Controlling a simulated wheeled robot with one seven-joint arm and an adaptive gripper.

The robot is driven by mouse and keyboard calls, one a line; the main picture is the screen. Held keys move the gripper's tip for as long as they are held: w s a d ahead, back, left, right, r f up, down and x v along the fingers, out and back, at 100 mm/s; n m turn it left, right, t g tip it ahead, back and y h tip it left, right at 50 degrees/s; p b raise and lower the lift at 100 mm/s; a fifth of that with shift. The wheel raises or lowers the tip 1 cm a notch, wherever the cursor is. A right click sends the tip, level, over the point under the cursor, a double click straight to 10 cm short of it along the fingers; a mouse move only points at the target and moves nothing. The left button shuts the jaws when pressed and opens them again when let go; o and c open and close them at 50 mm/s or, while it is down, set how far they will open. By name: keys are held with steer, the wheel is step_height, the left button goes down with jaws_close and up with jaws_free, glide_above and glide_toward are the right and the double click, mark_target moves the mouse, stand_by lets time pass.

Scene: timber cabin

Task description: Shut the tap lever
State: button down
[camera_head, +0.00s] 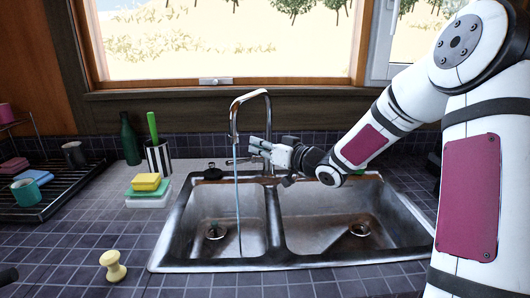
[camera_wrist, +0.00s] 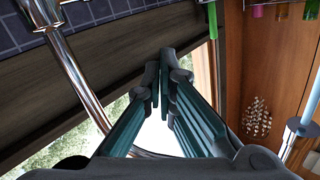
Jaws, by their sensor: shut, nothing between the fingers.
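The chrome tap (camera_head: 268,112) stands behind the double sink, and a thin stream of water (camera_head: 238,200) falls from its spout into the left basin. A short metal piece that looks like the tap lever (camera_head: 238,160) shows just left of my gripper, partly hidden. My gripper (camera_head: 253,147) is shut and empty, close to the tap's upright, reaching in from the right. I cannot tell if it touches the lever. In the wrist view my gripper's closed fingers (camera_wrist: 158,80) point away, and a chrome tap pipe (camera_wrist: 72,75) runs along the left. The lever is not clear there.
The steel sink (camera_head: 275,225) has two basins. A striped cup (camera_head: 158,158), green bottle (camera_head: 130,140) and stacked sponges (camera_head: 147,184) stand left of it. A yellow knob-shaped object (camera_head: 113,266) is at the front left. The window (camera_head: 225,40) is behind the tap.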

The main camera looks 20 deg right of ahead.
glide_above(241, 162)
steer(key=v, duration=0.2)
steer(key=f, duration=0.1)
steer(key=f+b, duration=0.1)
steer(key=a+f, duration=0.1)
steer(key=f, duration=0.1)
steer(key=shift+s+f, duration=0.1)
steer(key=shift+s, duration=0.2)
steer(key=shift+s+a+f, duration=0.2)
steer(key=shift+a+f, duration=0.1)
steer(key=shift+f, duration=0.4)
